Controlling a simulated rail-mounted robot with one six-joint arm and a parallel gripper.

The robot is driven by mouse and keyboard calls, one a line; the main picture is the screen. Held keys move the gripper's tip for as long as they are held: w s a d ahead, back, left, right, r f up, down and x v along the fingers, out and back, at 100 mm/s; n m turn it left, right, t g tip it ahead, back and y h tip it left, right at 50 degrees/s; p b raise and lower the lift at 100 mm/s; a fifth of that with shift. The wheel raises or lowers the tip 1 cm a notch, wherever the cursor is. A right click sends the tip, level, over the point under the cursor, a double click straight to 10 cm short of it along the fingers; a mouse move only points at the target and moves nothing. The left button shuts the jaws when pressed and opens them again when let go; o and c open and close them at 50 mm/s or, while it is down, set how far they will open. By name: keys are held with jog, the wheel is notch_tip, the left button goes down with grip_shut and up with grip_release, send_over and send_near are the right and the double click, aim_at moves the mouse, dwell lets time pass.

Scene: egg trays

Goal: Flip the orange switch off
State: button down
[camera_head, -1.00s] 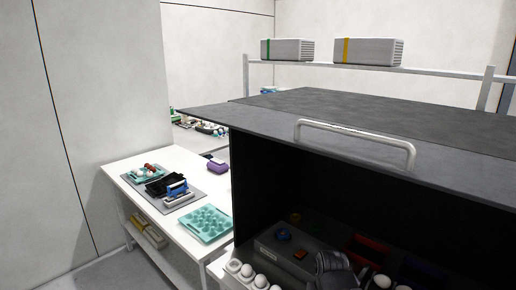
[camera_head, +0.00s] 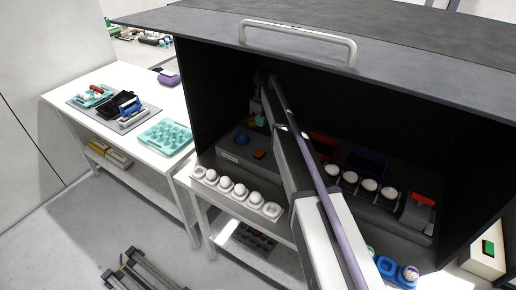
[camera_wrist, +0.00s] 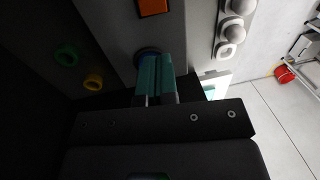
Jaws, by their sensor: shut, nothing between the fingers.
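The orange switch (camera_head: 259,155) is a small orange block on the grey panel inside the dark open-fronted box. In the wrist view the orange switch (camera_wrist: 153,7) is at the top edge, partly cut off, beyond my fingertips. My gripper (camera_head: 257,119) is inside the box, behind the switch and near the blue knob (camera_head: 242,139). In the wrist view my gripper (camera_wrist: 158,60) has its teal fingers shut together and empty. The fingertips overlap the blue knob (camera_wrist: 146,53); whether they touch it I cannot tell.
A green ring (camera_wrist: 66,55) and a yellow ring (camera_wrist: 93,82) lie left of my fingers. A white egg tray (camera_head: 270,209) stands at the box's front edge. The raised lid with its handle (camera_head: 298,38) overhangs the box. More eggs sit right of my arm.

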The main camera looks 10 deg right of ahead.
aim_at(258, 156)
jog(key=f+b, duration=0.4)
jog(key=s+a+f+b, duration=0.1)
jog(key=f+b, duration=0.9)
jog(key=shift+s+a, duration=0.15)
jog(key=shift+s, duration=0.05)
jog(key=shift+s+a+f, duration=0.1)
jog(key=shift+s+f, duration=0.05)
jog(key=shift+f, duration=0.15)
jog(key=shift+s+a+f+t+h+b, duration=0.15)
jog(key=shift+s+f+t+h+b, duration=0.05)
jog(key=shift+s+t+h+b, duration=0.25)
jog(key=shift+a+t+h, duration=0.1)
jog(key=shift+t+h, duration=0.25)
jog(key=shift+t, duration=0.1)
